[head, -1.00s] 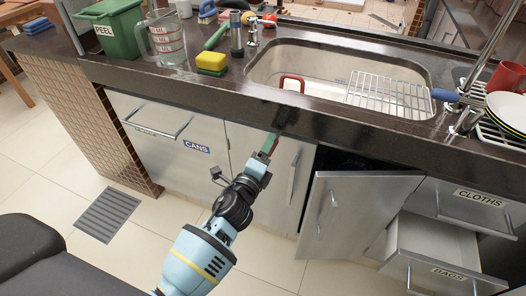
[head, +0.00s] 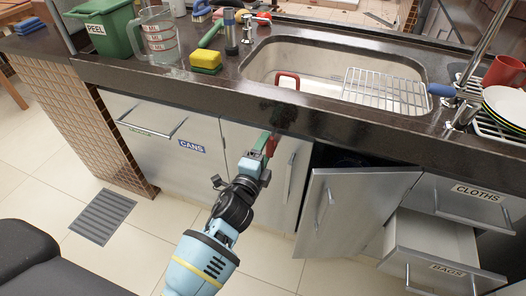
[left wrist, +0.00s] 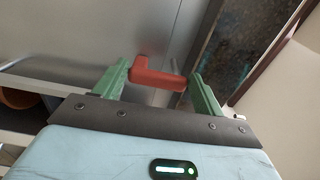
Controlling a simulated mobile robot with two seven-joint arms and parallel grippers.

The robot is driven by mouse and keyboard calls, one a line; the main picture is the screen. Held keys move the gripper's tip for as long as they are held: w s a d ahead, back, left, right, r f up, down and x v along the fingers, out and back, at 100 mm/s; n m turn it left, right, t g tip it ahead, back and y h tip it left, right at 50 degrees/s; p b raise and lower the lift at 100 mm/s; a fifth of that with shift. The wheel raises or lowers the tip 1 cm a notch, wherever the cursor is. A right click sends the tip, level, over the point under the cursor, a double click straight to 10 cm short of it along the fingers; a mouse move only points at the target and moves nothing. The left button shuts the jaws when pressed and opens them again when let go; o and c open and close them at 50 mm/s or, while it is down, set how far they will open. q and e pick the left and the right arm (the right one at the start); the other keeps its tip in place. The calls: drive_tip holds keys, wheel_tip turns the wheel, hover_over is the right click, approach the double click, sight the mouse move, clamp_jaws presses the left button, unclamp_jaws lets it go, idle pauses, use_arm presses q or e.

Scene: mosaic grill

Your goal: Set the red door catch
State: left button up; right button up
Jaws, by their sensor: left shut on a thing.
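The red door catch (left wrist: 158,78) is a small red L-shaped piece on the metal cabinet front in the left wrist view. It also shows in the head view as a small red bit (head: 272,144) high on the closed door (head: 286,165), just under the counter edge. My left gripper (left wrist: 160,73) has its green fingers on either side of the catch and is shut on it. In the head view the left gripper (head: 265,148) partly hides the catch. My right gripper is not in view.
The cabinet door (head: 352,210) to the right stands ajar. The BAGS drawer (head: 430,262) is pulled out below the CLOTHS drawer (head: 480,198). The dark counter edge (head: 330,128) overhangs just above my left gripper. The CANS front (head: 165,135) is at left.

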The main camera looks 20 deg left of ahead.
use_arm(q)
drive_tip(key=o, duration=1)
drive_tip(key=shift+s+a, duration=0.15)
drive_tip(key=shift+s, duration=3.8)
